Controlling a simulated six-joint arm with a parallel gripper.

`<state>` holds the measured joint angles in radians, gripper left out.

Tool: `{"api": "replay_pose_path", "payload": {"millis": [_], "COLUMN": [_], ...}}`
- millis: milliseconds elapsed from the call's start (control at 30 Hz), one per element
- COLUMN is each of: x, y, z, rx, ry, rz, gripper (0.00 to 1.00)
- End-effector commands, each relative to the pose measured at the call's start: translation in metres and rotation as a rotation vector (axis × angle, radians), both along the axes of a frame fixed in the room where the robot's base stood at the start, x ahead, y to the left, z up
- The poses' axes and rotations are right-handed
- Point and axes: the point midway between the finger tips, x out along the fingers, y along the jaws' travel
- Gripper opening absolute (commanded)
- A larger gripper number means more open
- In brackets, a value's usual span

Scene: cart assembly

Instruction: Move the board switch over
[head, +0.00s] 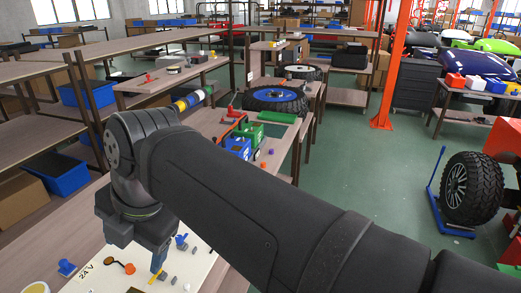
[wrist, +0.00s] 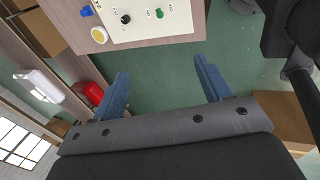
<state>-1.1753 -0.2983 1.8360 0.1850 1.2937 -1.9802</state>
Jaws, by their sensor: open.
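The pale board (head: 75,288) lies on the bench at the lower left of the head view, with "24 V" printed on it. A dark lever-like part with an orange knob (head: 130,269) sits on it; it may be the switch, but I cannot tell. In the wrist view the board (wrist: 138,32) is at the top edge, with a black knob (wrist: 125,19) and a green knob (wrist: 160,13). My gripper (wrist: 164,82) is open, its two blue fingers apart with nothing between them. The fingers are clear of the board there. My arm hides part of the bench in the head view.
A blue part (head: 67,268) stands at the board's left, and a yellow round part (wrist: 97,35) is near its corner. A red item (wrist: 90,97) and a white item (wrist: 40,86) are left of the gripper in the wrist view. Green floor (wrist: 165,65) shows between the fingers.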

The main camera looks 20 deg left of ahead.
Motion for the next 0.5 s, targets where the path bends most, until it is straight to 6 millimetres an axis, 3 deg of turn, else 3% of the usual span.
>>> {"api": "replay_pose_path", "payload": {"millis": [33,167,200,367,500], "x": [0.000,0.000,0.000,0.003,0.005], "y": [0.000,0.001,0.002,0.017,0.042], "z": [0.000,-0.001,-0.002,-0.020,-0.050], "rx": [0.000,-0.001,-0.005,-0.048,-0.114], "ry": [0.000,0.001,0.006,0.053,0.120], "rz": [0.000,-0.004,-0.013,-0.141,-0.366], "gripper": [0.61,0.35,0.33,0.33,0.33]}}
